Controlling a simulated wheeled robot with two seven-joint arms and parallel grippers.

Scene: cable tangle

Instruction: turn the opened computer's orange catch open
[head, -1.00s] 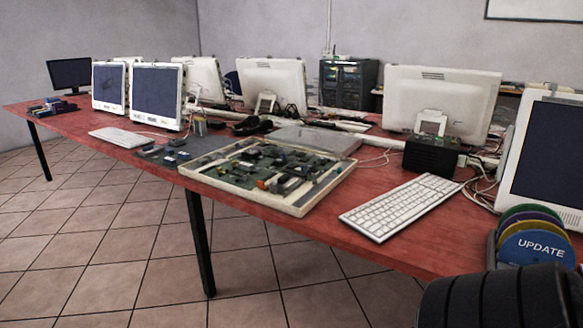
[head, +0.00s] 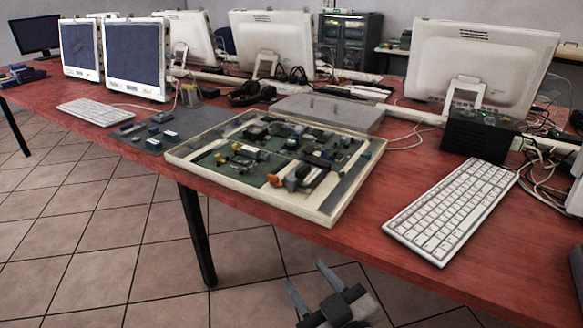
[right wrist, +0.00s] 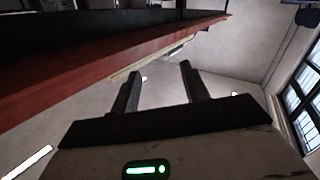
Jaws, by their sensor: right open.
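The opened computer (head: 245,202) is a shallow cream case on the red table, with a green circuit board and several small parts inside. A small orange piece (head: 274,180), which looks like the catch, sits near the front middle of the board. It is too small to tell how it is turned. My right gripper (head: 306,274) is open and empty, low in front of the table and below its front edge, well apart from the case. In the right wrist view the two fingers (right wrist: 161,70) stand apart with nothing between them. My left gripper is out of view.
The red table's edge (right wrist: 85,72) crosses the right wrist view above the fingers. A white keyboard (head: 452,210) lies right of the case, with a black box (head: 480,135) behind it. A grey lid-like panel (head: 330,112) lies behind the case. Floor space in front is clear.

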